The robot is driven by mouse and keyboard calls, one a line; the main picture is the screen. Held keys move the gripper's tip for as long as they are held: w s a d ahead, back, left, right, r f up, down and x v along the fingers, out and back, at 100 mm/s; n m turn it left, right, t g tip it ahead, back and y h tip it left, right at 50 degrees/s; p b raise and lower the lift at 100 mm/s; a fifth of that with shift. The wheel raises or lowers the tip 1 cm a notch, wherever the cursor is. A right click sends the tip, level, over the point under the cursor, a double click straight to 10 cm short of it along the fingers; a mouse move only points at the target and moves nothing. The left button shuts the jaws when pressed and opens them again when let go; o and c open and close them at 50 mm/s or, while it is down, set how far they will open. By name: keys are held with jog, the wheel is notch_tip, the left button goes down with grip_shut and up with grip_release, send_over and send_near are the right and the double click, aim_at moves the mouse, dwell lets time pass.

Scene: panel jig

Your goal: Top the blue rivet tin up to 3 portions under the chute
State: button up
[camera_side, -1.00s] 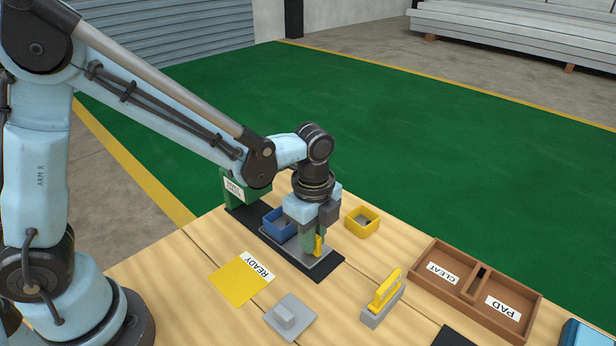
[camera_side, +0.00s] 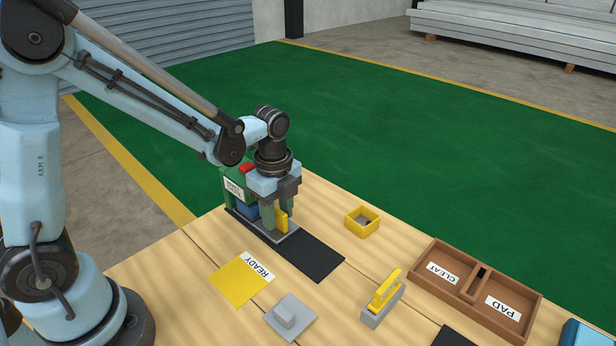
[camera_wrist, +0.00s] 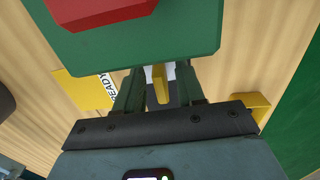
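The blue rivet tin (camera_side: 246,211) sits on a grey sliding plate (camera_side: 285,237), under the green chute housing (camera_side: 232,195). The tin is mostly hidden by the housing and my fingers, and its contents are out of sight. A red block (camera_side: 247,168) tops the housing, and it also shows in the wrist view (camera_wrist: 100,8). My gripper (camera_side: 279,215) is down at the plate's upright yellow handle (camera_side: 283,221), with its fingers on both sides of it. The handle shows between the fingers in the wrist view (camera_wrist: 160,88). The gripper appears shut on it.
A black track (camera_side: 312,258) runs clear to the right of the plate. A yellow tin (camera_side: 362,221) with grey contents stands behind it. A yellow READY pad (camera_side: 238,281), a grey block (camera_side: 290,317), a yellow-handled tool (camera_side: 384,297) and a brown two-part tray (camera_side: 440,252) lie nearer.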

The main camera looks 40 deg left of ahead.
jog(key=shift+r, duration=0.1)
notch_tip(320, 180, up, 12)
dwell(0.8)
jog(key=s+a+f+n+t, duration=0.1)
jog(key=s+n+t, duration=0.6)
jog(key=n, duration=1.1)
jog(key=shift+a, duration=0.2)
jog(key=shift+f, duration=0.1)
